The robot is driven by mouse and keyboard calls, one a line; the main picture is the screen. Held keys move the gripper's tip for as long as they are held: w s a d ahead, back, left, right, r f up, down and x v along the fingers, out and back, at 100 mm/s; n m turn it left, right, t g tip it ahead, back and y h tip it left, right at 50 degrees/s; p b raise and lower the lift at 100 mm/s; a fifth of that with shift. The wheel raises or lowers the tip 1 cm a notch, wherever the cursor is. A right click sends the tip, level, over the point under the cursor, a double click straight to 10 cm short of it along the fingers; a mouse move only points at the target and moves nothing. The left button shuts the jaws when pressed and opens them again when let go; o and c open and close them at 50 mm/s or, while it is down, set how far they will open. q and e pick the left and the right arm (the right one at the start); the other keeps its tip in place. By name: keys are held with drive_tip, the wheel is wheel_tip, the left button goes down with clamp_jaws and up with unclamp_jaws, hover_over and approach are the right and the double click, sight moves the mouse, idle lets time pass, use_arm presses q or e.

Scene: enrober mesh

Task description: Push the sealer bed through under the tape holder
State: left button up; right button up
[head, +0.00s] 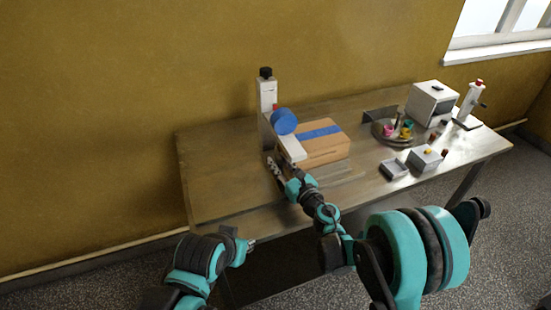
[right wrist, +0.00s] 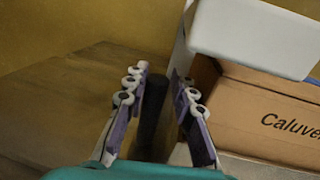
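The carton (head: 325,150) is brown with a blue tape stripe along its top. It stands on the sealer bed (head: 335,172), which is a pale slab. The tape holder (head: 292,148), a white arm with a blue tape roll (head: 284,121), is at the carton's left end. My right gripper (head: 272,163) is left of the carton. In the right wrist view its fingers (right wrist: 160,72) stand apart on either side of a dark upright bar (right wrist: 152,112); contact is unclear. The white holder (right wrist: 255,38) and the carton (right wrist: 265,115) are to the right. My left gripper (head: 250,243) is off the table's front edge; its fingers are too small to judge.
A grey-white post (head: 267,95) with a black knob stands behind the holder. On the right are a round tray (head: 383,133) with coloured pieces, a small tray (head: 393,170), a grey box (head: 426,158), a white machine (head: 432,103) and a stand (head: 468,105). The table's left part (head: 220,170) is clear.

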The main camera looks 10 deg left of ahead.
drive_tip(key=v, duration=0.9)
drive_tip(key=shift+s+d, duration=0.2)
drive_tip(key=shift+d, duration=0.05)
